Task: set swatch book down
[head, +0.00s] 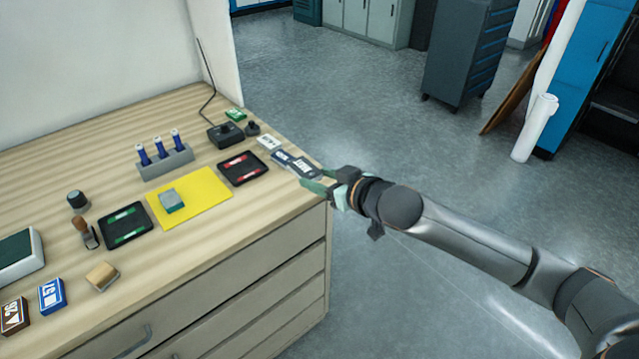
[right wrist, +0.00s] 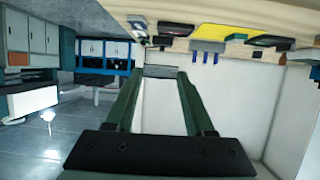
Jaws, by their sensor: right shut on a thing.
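My right gripper (head: 319,183) is at the right end of the wooden workbench, with its green fingers shut on a dark grey, flat piece with a white label, which I take to be the swatch book (head: 304,166). In the right wrist view the grey edge of the swatch book (right wrist: 160,71) shows between the fingertips. It is by the bench's right edge; I cannot tell whether it touches the top. My left gripper is not in view.
A black tray with red (head: 242,168), a yellow mat (head: 205,205) and a grey rack of blue bottles (head: 165,163) stand further left. Open floor lies right of the bench.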

